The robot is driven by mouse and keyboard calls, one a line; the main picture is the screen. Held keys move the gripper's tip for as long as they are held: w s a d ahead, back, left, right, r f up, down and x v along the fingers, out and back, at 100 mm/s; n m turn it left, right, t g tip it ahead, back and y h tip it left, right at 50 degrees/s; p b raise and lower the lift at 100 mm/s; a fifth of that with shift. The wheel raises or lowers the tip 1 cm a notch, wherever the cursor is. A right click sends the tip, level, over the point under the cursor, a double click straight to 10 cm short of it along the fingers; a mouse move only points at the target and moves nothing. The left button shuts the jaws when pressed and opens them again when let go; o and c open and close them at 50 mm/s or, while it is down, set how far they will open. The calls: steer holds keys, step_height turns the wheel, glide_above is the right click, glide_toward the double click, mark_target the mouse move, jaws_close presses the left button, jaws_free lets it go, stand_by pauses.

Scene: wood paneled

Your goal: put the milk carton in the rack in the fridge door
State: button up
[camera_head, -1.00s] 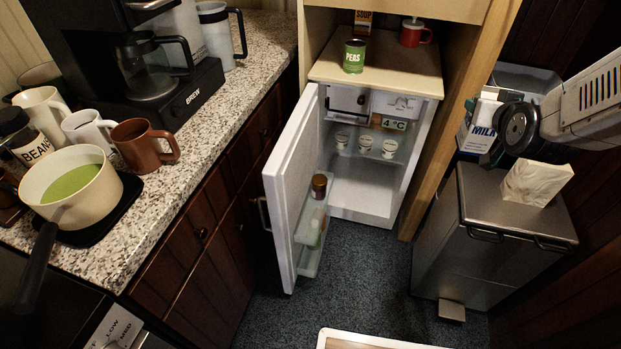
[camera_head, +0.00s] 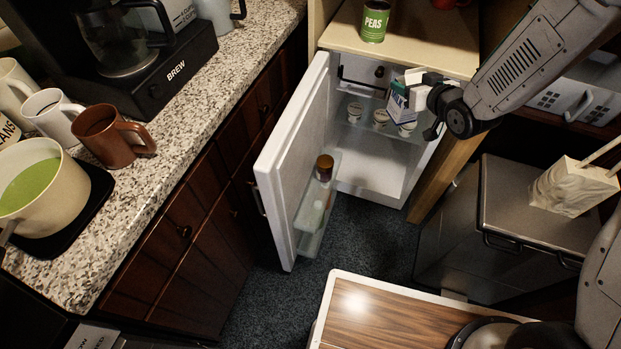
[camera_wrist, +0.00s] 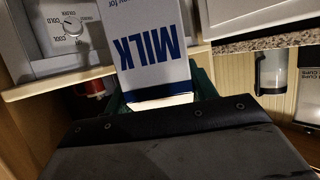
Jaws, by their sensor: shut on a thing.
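The fridge door (camera_head: 284,165) stands open to the left. Its inner side carries a clear rack (camera_head: 308,236), with a brown jar (camera_head: 324,168) at its far end and a pale item lower down. The carton is apart from the rack.
Several small white cups (camera_head: 379,118) stand on the fridge shelf. A PEAS can (camera_head: 375,20) is on top of the fridge. A metal bin (camera_head: 500,205) stands at the right. The counter (camera_head: 190,110) with mugs and a coffee maker lies left. The floor before the fridge is open.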

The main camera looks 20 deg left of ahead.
steer(key=s+a+f+n+g+y, duration=0.2)
steer(key=s+a+f+n+g, duration=0.1)
steer(key=s+a+f, duration=0.3)
steer(key=s+a+f+n+g+y, duration=0.2)
steer(key=s+a+f, duration=0.4)
steer(key=f, duration=0.5)
steer(key=s+a+f+n+g+y, duration=0.2)
steer(key=s+a+f+n+g, duration=0.3)
steer(key=s+a+f, duration=0.2)
steer(key=shift+a+f, duration=0.65)
steer(key=shift+f, duration=0.35)
steer(key=shift+d, duration=0.1)
steer(key=shift+f, duration=3.95)
steer(key=shift+f, duration=0.3)
steer(key=o, duration=1.8)
steer(key=shift+c, duration=0.2)
